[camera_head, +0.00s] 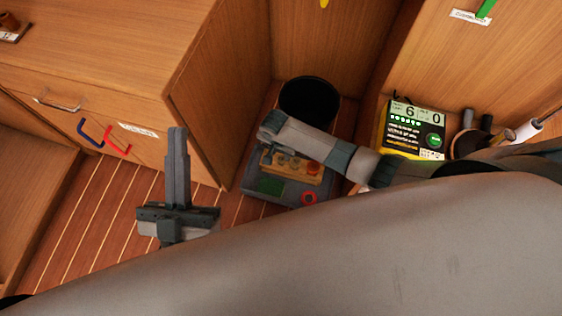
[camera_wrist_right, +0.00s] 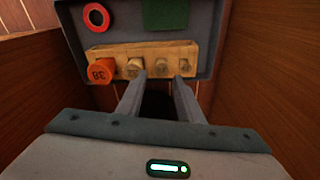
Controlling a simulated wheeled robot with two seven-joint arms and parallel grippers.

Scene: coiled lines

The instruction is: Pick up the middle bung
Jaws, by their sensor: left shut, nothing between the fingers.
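A wooden block (camera_head: 297,172), also in the right wrist view (camera_wrist_right: 110,54), holds a row of bungs on a grey tray (camera_head: 288,194). At one end is an orange bung marked 38 (camera_wrist_right: 102,72). Beside it stand a pale bung (camera_wrist_right: 135,67) and smaller pale pieces, one of them (camera_wrist_right: 160,65) near the row's middle. Which is the middle bung is not certain. My right gripper (camera_wrist_right: 160,80) is open, its fingertips apart and close to the block, with nothing visible between them. My left gripper (camera_head: 177,130) is shut and empty, left of the tray.
The tray also carries a red ring (camera_head: 308,198) and a green pad (camera_head: 270,185). A black bucket (camera_head: 310,97) stands behind it. A wooden cabinet (camera_head: 125,110) is at the left. Wooden walls flank the tray.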

